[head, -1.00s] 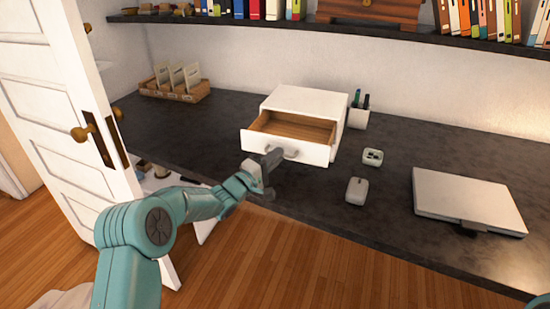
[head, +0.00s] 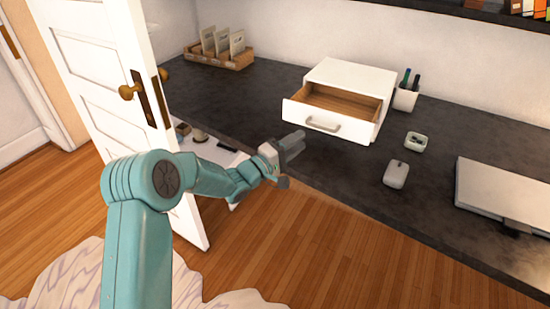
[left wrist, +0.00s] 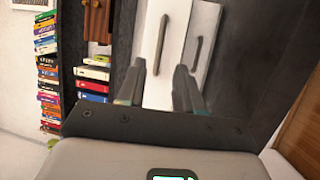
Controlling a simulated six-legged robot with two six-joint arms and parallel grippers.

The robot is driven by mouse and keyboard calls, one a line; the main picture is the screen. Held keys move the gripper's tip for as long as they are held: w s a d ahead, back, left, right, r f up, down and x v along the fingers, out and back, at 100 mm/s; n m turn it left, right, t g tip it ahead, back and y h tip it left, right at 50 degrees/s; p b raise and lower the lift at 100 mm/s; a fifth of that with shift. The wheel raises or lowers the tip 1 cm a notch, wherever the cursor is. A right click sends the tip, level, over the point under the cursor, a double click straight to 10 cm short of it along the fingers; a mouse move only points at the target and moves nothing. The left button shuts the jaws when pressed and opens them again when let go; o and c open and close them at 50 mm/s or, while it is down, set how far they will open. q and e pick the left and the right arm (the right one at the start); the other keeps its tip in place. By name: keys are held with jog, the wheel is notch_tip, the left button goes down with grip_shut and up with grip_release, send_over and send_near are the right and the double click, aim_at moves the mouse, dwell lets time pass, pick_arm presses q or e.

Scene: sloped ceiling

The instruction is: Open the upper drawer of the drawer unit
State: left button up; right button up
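The white drawer unit (head: 352,73) stands on the dark desk. Its upper drawer (head: 335,105) is pulled out, showing an empty-looking wooden inside. A grey bar handle (head: 323,125) is on its white front. My left gripper (head: 291,147) is in front of and to the left of that handle, apart from it. In the left wrist view my left gripper (left wrist: 158,90) has its fingers spread with nothing between them. Beyond them are the upper drawer's handle (left wrist: 160,45) and the lower drawer's handle (left wrist: 198,53); the lower front is hidden in the head view. My right gripper is not in view.
A pen cup (head: 405,98), a small pale box (head: 415,141), a mouse (head: 396,174) and a closed laptop (head: 500,190) are to the right. A wooden tray (head: 220,57) stands at the back left. An open white door (head: 105,100) is close on the left.

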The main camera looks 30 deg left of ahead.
pick_arm(q)
jog(key=v, duration=0.8)
jog(key=shift+s, duration=0.35)
jog(key=shift+a, duration=0.15)
jog(key=d+f+g+p, duration=0.2)
jog(key=d+p, duration=0.2)
jog(key=d, duration=0.5)
jog(key=s+d+f+g+y+p, duration=0.2)
jog(key=s+d+f+g, duration=0.35)
jog(key=f, duration=0.55)
jog(key=s+d+f+m+g+y, duration=0.1)
jog(key=s+f+m+g, duration=0.4)
jog(key=s, duration=0.7)
jog(key=s+d+f+m+g+y, duration=0.1)
jog(key=s+f+m+g, duration=0.4)
jog(key=s, duration=0.8)
jog(key=shift+p+x, duration=0.45)
jog(key=shift+x, duration=0.55)
